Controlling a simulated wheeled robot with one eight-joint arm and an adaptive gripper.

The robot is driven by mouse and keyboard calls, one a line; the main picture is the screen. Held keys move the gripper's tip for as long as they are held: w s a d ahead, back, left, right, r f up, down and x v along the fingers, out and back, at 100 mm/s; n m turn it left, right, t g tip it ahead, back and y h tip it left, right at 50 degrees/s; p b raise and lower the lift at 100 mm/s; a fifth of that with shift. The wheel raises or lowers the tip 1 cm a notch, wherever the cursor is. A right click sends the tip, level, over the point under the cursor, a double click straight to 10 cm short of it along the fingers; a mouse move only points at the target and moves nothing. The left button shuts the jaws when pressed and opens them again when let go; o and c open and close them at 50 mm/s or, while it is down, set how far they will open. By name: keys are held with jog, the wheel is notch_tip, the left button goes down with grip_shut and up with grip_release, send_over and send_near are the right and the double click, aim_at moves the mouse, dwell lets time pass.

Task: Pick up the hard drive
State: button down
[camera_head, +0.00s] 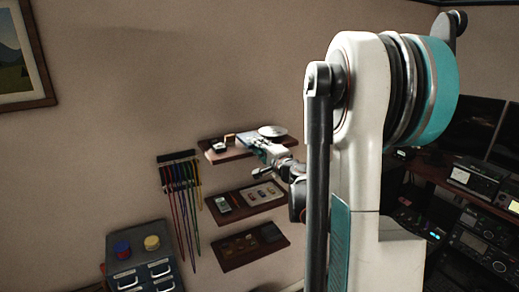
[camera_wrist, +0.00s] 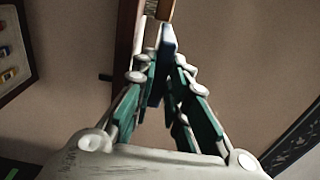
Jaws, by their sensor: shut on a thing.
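My gripper (camera_wrist: 164,38) points up the wrist view, its green-and-white fingers drawn together near the top. A thin dark blue slab (camera_wrist: 161,66) shows edge-on between the fingers; it looks like the hard drive, though its faces are hidden. In the head view my gripper (camera_head: 252,143) is small, at the front of the top wall shelf (camera_head: 215,157). The held thing cannot be made out clearly there.
The top shelf also holds small items (camera_head: 219,147) and a round pale dish (camera_head: 272,131). Two more loaded shelves hang below. Colored cables (camera_head: 183,195) hang at left above a drawer cabinet (camera_head: 127,263). A brown-and-tan block (camera_wrist: 158,10) is close beyond the fingertips.

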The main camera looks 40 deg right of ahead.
jog(key=shift+f, duration=0.1)
jog(key=s+a+r+p, duration=0.1)
jog(key=s+r, duration=0.1)
jog(key=s, duration=0.4)
jog(key=s+a+r+p, duration=0.2)
jog(key=s+r, duration=0.1)
jog(key=s, duration=0.4)
jog(key=shift+s, duration=0.25)
